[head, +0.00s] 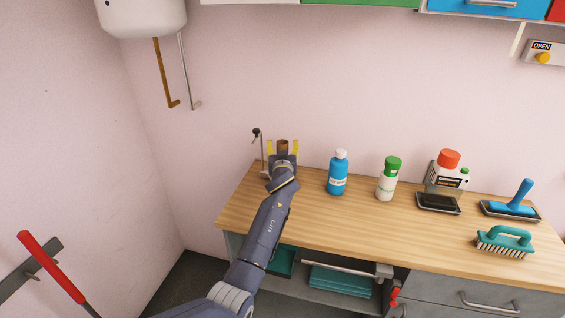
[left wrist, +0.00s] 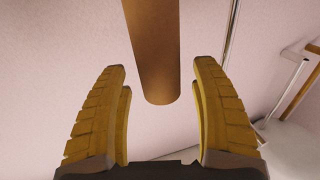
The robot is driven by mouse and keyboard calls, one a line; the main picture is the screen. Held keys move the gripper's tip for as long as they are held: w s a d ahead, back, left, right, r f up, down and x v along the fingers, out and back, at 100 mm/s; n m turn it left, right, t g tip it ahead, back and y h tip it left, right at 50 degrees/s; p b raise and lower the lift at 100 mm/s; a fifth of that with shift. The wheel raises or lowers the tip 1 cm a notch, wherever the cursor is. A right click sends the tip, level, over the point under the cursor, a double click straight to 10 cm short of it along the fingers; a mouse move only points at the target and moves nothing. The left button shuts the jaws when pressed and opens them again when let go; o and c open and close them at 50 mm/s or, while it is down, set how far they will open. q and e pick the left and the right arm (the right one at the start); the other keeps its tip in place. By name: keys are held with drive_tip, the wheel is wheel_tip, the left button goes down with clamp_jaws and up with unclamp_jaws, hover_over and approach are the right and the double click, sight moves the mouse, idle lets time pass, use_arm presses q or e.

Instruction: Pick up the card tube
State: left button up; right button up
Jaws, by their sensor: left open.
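The card tube (head: 283,145) is a plain brown cylinder at the back left of the wooden worktop. In the head view only its upper part shows; my left gripper hides the rest. My left gripper (head: 282,151) has its yellow fingers apart, one on each side of the tube. In the left wrist view the tube (left wrist: 153,45) comes in from the top edge and its rounded end lies between the open fingers (left wrist: 157,75). Gaps show between the tube and both fingers, so nothing is gripped. My right gripper is not in view.
A thin metal stand with a dark knob (head: 257,134) is close left of my left gripper. A blue bottle (head: 338,176), a green-capped bottle (head: 387,181), a red-capped container (head: 446,174) and brushes (head: 505,240) stand to the right. The front left worktop (head: 240,208) is clear.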

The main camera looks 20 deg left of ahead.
use_arm(q)
drive_tip(key=shift+w+a, duration=0.2)
drive_tip(key=shift+w, duration=0.3)
drive_tip(key=shift+c, duration=0.4)
drive_tip(key=c, duration=0.9)
